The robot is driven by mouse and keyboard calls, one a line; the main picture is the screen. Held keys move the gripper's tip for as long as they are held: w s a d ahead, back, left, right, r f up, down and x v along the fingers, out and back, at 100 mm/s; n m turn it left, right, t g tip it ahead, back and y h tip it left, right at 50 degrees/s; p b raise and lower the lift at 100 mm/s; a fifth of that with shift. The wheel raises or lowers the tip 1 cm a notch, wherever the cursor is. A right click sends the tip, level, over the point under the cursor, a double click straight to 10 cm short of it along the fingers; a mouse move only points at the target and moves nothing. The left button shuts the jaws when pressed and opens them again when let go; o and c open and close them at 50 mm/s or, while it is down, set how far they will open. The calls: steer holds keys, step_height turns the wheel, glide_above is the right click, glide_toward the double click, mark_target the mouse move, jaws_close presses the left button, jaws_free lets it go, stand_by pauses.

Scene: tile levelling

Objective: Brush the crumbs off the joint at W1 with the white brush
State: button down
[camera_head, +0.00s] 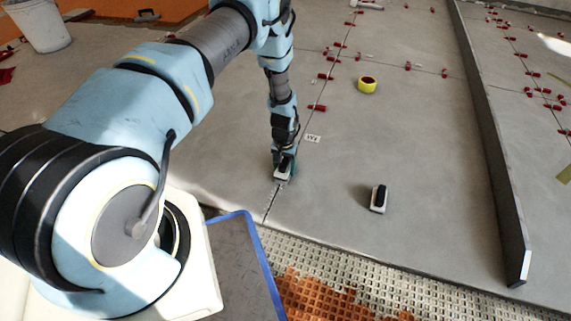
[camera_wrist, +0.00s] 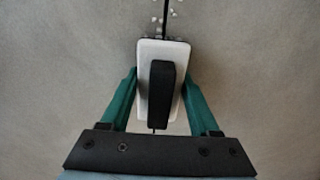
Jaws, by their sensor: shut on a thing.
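My gripper (camera_wrist: 160,100) is shut on the white brush (camera_wrist: 147,52), with one green finger on each side of its white body. The brush has a black grip on top and sits over the dark joint line (camera_wrist: 165,22). Pale crumbs (camera_wrist: 177,14) lie beside the joint just beyond the brush. In the head view my gripper (camera_head: 284,172) points down at the tiles with the brush (camera_head: 282,178) under it. A white label (camera_head: 312,139) lies right of the joint; its lettering is too small to read surely. Whether the brush touches the tile is unclear.
A second white and black block (camera_head: 379,198) lies on the tile to the right. A yellow tape roll (camera_head: 367,85) and several red clips (camera_head: 317,107) lie farther back. A long grey bar (camera_head: 490,150) runs along the right. A white bucket (camera_head: 41,24) stands back left.

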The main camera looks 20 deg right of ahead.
mark_target(281, 174)
steer(key=shift+s+a+p, duration=0.35)
steer(key=shift+s+a, duration=0.15)
steer(key=shift+s, duration=0.05)
steer(key=shift+s, duration=0.1)
steer(key=shift+s+a+p, duration=0.55)
steer(key=shift+s, duration=0.1)
steer(key=shift+s+a+p, duration=0.6)
steer(key=shift+s+a, duration=0.15)
steer(key=shift+s, duration=0.05)
steer(key=shift+s+a+r+p, duration=0.1)
steer(key=shift+s+a+p, duration=0.45)
steer(key=shift+s, duration=0.1)
steer(key=shift+s+a+p, duration=1.05)
steer(key=shift+s+a, duration=0.35)
steer(key=shift+s, duration=0.3)
steer(key=shift+s+a+p, duration=0.55)
steer(key=shift+s, duration=0.1)
steer(key=shift+s+a, duration=0.1)
